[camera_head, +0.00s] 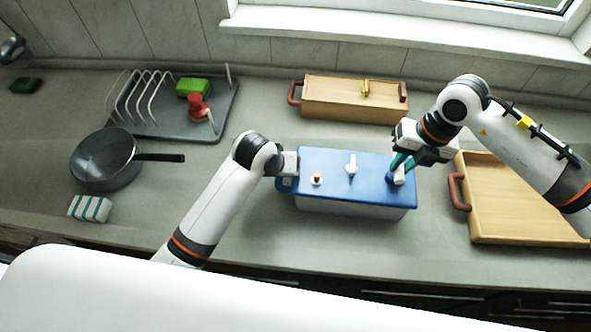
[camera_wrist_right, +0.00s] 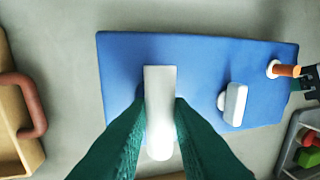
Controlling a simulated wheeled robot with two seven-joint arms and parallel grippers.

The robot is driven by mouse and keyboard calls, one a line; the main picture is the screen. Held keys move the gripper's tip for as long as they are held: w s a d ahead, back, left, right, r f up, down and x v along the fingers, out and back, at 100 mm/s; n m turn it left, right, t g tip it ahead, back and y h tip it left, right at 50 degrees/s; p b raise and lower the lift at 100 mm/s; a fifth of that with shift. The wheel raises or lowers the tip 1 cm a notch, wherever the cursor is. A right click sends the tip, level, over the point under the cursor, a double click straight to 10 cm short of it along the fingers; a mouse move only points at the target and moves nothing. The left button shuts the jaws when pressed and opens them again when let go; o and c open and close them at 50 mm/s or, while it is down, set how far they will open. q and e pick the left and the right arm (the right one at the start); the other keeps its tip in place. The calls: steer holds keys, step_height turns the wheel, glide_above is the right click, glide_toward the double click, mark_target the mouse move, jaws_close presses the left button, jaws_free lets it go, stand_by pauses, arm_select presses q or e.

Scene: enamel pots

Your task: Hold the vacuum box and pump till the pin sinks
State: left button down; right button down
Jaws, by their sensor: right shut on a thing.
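The vacuum box (camera_head: 350,207) has a pale body and a blue lid (camera_head: 335,163), which also fills the middle of the right wrist view (camera_wrist_right: 200,60). On the lid, an orange-brown pin (camera_head: 317,176) stands up out of a white ring at the left; the pin also shows in the right wrist view (camera_wrist_right: 287,70). A white lever (camera_head: 351,164) is in the middle. My right gripper (camera_head: 400,170) is shut on the white pump handle (camera_wrist_right: 160,95) at the right end, green fingers on both sides. My left gripper (camera_head: 285,179) is at the box's left end; its fingers are mostly hidden.
A wooden tray (camera_head: 520,232) with a red-brown handle lies to the right. A wooden box (camera_head: 345,103) stands behind. A black pan (camera_head: 104,160), a striped sponge (camera_head: 90,208) and a dish rack (camera_head: 180,123) are at left. The counter in front of the box is clear.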

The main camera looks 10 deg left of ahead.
steer(key=shift+s, duration=0.1)
stand_by(0.5)
steer(key=shift+d+r, duration=0.1)
steer(key=shift+r, duration=2.25)
steer(key=shift+f, duration=0.1)
steer(key=shift+f, duration=2.35)
steer(key=shift+r, duration=0.1)
steer(key=shift+r, duration=2.35)
steer(key=shift+f, duration=0.1)
steer(key=shift+f, duration=2.35)
